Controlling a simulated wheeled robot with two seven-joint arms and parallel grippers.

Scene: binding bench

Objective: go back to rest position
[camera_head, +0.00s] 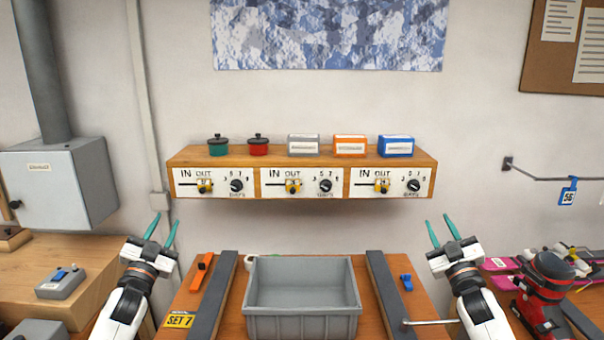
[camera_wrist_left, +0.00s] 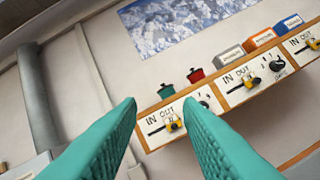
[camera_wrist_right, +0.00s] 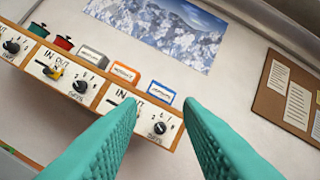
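My left gripper (camera_head: 161,230) is raised over the left side of the bench in the head view. Its teal fingers are apart with nothing between them, and they also show spread in the left wrist view (camera_wrist_left: 160,108). My right gripper (camera_head: 440,231) is raised over the right side of the bench. Its teal fingers are apart and empty, as the right wrist view (camera_wrist_right: 162,108) also shows. Both grippers point up toward the wall and touch nothing that I can see.
A wooden shelf (camera_head: 301,163) with IN/OUT sliders and dials carries two small pots and several boxes. A grey bin (camera_head: 303,325) stands between two dark rails (camera_head: 215,295). A red ski boot (camera_head: 545,290) is at right, and a grey cabinet (camera_head: 65,185) at left.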

